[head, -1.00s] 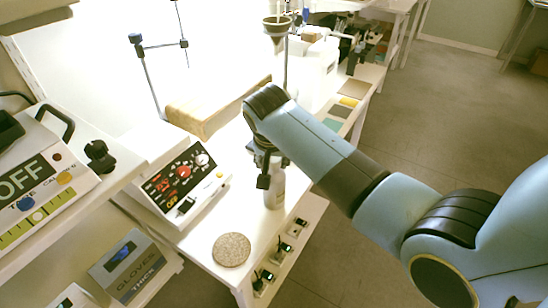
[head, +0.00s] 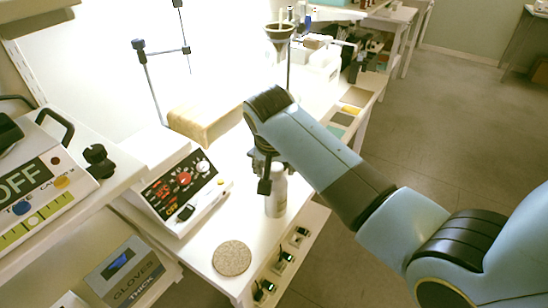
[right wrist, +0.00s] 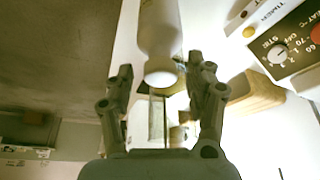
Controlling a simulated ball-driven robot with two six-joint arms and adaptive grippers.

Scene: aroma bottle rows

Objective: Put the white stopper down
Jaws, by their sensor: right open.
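A white bottle (head: 276,198) stands upright on the white bench behind the round cork mat. In the right wrist view the bottle (right wrist: 160,22) narrows to a neck with a pale rounded top end, which looks like the white stopper (right wrist: 161,75). I cannot tell a seam between stopper and neck. My right gripper (head: 266,172) is at the bottle's top. In the wrist view its two fingers stand apart on either side of the stopper, with gaps between. The gripper is open. My left gripper is not in view.
A cork mat (head: 232,258) lies at the bench's near end. A control box (head: 182,190) with knobs stands left of the bottle. A tan block (head: 205,122) and a funnel on a stand (head: 279,32) are behind. The bench's right edge is close to the bottle.

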